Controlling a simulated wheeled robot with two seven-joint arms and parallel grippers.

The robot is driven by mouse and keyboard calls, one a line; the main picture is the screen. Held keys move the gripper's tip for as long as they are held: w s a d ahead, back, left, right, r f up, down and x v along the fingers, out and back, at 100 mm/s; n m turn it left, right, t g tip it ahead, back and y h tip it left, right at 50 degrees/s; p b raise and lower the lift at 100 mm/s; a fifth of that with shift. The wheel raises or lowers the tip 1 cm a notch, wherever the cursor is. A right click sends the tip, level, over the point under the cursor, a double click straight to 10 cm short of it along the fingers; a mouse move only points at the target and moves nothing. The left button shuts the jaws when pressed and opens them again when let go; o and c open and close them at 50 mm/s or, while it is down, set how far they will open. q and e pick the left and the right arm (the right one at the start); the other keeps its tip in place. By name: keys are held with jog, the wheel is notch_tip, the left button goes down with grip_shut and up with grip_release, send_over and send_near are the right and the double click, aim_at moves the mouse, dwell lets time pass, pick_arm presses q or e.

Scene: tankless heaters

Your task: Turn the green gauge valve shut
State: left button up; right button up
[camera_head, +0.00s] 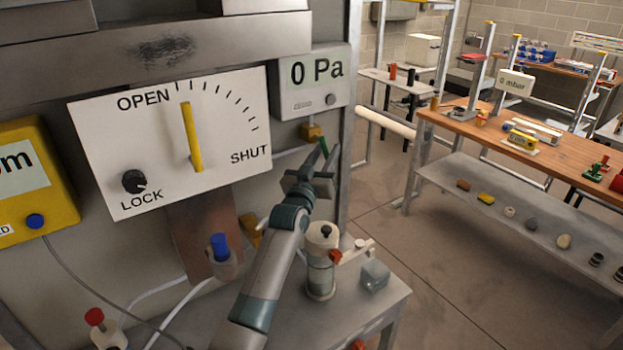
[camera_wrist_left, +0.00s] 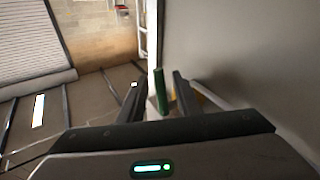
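The green gauge valve handle (camera_head: 324,147) is a small green lever below the 0 Pa gauge (camera_head: 311,83), next to a brass fitting (camera_head: 311,132). My left gripper (camera_head: 320,168) is right at the handle. In the left wrist view, the green handle (camera_wrist_left: 161,92) stands upright between the two dark fingers of my left gripper (camera_wrist_left: 158,98). The fingers are apart, with a gap visible on each side of the handle. Whether either finger touches it is unclear. The handle's lower end is partly hidden. My right gripper does not show.
A white OPEN–SHUT panel (camera_head: 222,155) with a yellow pointer and a LOCK knob (camera_head: 134,181) is left of my arm. A metal canister (camera_head: 321,262) with a red-handled valve stands below on a grey bench (camera_head: 385,311). A metal post (camera_head: 350,110) rises right of the gauge.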

pick_arm(q)
jog(key=b+v, duration=0.5)
jog(key=v, duration=1.2)
jog(key=shift+s, duration=0.1)
